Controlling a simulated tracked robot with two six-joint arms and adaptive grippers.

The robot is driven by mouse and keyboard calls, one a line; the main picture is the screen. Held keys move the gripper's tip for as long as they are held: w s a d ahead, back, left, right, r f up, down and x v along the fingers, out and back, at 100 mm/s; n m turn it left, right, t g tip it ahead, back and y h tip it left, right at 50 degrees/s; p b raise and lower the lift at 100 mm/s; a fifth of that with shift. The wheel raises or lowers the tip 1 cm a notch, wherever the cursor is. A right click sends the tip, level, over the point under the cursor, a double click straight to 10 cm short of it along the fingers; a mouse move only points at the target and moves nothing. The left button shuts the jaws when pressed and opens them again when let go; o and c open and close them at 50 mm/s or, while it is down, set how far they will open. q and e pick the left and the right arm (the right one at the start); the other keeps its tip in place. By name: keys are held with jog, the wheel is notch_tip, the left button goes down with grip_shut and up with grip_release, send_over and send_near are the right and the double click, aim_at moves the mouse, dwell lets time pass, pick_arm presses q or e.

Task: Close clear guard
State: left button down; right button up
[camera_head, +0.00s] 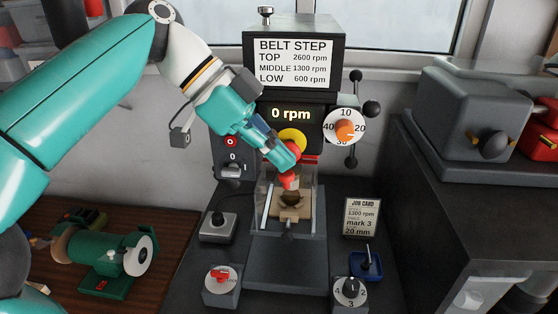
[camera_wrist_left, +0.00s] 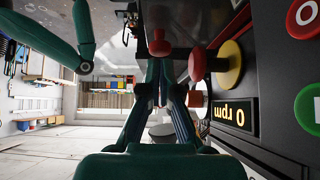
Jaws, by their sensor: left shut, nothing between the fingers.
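The clear guard (camera_head: 318,212) is a transparent panel with pale edges at the front of the drill press, around the vise and workpiece (camera_head: 290,200). My left gripper (camera_head: 285,165) is in front of the press head, pointing down at the upper part of the guard. Its fingers are shut and empty. A red knob (camera_head: 289,181) is at the fingertips; I cannot tell whether they touch. In the left wrist view the fingers (camera_wrist_left: 163,75) are together, with a red knob (camera_wrist_left: 159,45) just beyond them. The arm hides part of the guard's top. My right gripper is not in view.
A job card (camera_head: 361,217) stands at right. A red-switch box (camera_head: 221,284) and a numbered dial box (camera_head: 348,291) stand in front. A green bench grinder (camera_head: 118,255) is at left.

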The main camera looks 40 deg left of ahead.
pick_arm(q)
jog(key=shift+f, duration=0.25)
